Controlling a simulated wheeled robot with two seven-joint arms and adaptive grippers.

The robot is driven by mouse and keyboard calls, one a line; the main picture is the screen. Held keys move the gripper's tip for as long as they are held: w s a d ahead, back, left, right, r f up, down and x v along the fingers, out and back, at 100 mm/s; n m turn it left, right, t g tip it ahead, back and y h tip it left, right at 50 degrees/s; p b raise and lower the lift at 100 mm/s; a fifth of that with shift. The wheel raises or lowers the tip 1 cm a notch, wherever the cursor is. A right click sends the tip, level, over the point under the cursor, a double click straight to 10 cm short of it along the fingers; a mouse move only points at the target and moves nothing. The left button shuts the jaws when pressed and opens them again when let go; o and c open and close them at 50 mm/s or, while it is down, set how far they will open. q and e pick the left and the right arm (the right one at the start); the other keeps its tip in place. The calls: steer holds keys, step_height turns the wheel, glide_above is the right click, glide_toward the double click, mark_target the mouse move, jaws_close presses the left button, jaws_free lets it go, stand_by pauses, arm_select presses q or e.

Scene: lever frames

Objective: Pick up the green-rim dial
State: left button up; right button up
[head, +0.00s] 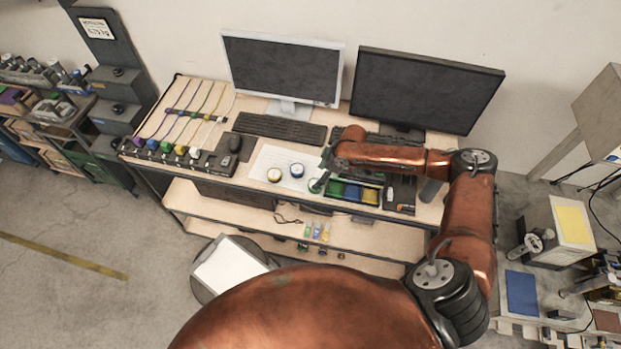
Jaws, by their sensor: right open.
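A small round thing with a dark greenish edge, seemingly the green-rim dial (316,186), lies at the front of the desk. It is partly hidden by my right gripper (322,176), which reaches down over it from the right. The jaws are open; I cannot tell whether the fingers touch the dial. To its left, a dial with a blue rim (297,170) and a dial with a yellowish-brown rim (274,175) lie on a white sheet (266,158). My left gripper is out of view.
A compartment tray (352,191) with green, blue and yellow sections sits right of the gripper. A keyboard (279,128) and two monitors (283,70) (424,88) stand behind. A mouse (235,142) and a row of coloured cables (185,115) are at the left.

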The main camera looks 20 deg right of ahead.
steer(key=shift+s+a+f+p, duration=0.25)
steer(key=shift+s+f+p, duration=0.25)
steer(key=shift+s+f, duration=0.3)
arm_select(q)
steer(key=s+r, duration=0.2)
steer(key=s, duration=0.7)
arm_select(e)
steer(key=x, duration=0.1)
steer(key=p+x, duration=0.1)
steer(key=shift+w+f, duration=0.3)
steer(key=shift+w, duration=0.1)
steer(key=shift+w+a+f, duration=0.1)
steer(key=shift+w+f, duration=0.2)
steer(key=shift+f, duration=0.25)
steer(key=shift+w+a+f, duration=0.15)
steer(key=shift+w+f, duration=0.2)
steer(key=shift+f, duration=0.2)
steer(key=shift+s+r, duration=0.15)
steer(key=shift+s, duration=0.2)
steer(key=shift+w, duration=0.2)
steer(key=c, duration=0.5)
steer(key=shift+s, duration=0.2)
steer(key=c, duration=0.3)
steer(key=shift+w, duration=0.1)
steer(key=c, duration=0.5)
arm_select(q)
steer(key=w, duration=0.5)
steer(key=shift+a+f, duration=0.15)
